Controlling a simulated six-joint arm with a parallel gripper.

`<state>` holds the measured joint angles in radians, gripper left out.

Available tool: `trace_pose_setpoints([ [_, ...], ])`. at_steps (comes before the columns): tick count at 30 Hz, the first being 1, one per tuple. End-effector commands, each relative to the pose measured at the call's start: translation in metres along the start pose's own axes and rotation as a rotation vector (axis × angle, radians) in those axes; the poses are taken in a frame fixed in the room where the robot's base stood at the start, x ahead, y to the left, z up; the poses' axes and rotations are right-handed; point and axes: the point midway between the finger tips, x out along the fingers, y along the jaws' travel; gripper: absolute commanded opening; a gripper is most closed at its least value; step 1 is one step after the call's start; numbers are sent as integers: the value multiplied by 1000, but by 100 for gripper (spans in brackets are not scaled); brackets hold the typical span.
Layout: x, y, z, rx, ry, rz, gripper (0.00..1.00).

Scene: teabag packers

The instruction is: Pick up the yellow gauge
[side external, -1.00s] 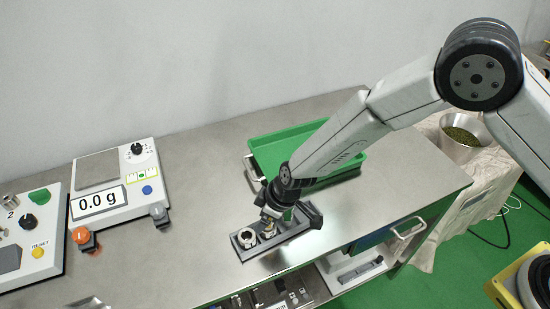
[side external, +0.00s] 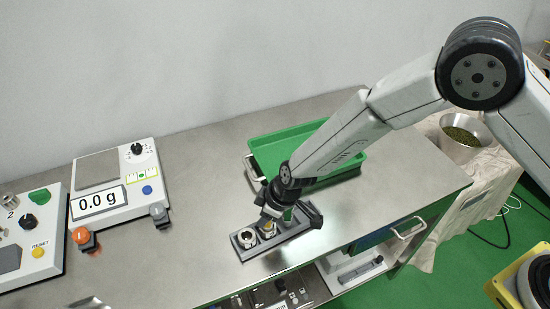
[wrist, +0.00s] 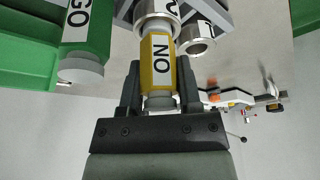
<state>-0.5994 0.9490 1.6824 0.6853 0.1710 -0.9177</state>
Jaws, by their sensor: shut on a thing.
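The yellow gauge (wrist: 158,62) has a white label reading NO and metal ends. It stands between my fingers in the wrist view, and a small yellow patch of it shows under my gripper (side external: 270,208) in the side view. My gripper (wrist: 160,85) is shut on its yellow middle. Its far end is at a metal ring of the grey holder (side external: 290,235); I cannot tell whether it is still seated there. A green gauge (wrist: 88,35) labelled GO stands to the left in the wrist view. An empty metal ring (wrist: 200,38) is at the right.
A green tray (side external: 255,145) with metal handles lies behind the holder. A scale (side external: 115,185) reading 0.0 g and a control box (side external: 30,240) with knobs stand at the left. The steel bench (side external: 195,190) is clear between scale and holder.

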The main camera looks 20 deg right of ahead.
Motion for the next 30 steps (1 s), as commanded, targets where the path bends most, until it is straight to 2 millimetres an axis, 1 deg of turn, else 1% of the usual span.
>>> trace_pose_setpoints([
  [8, -14, 0, -7, -2, 3, 1, 0],
  [12, -30, 0, -13, -2, 4, 0, 0],
  [17, -50, -6, -6, -1, 3, -1, 0],
  [26, -95, -16, 7, -2, 4, -1, 0],
  [28, -105, -19, 12, -1, 4, -1, 0],
  [30, -114, -23, 21, 0, 2, -2, 0],
])
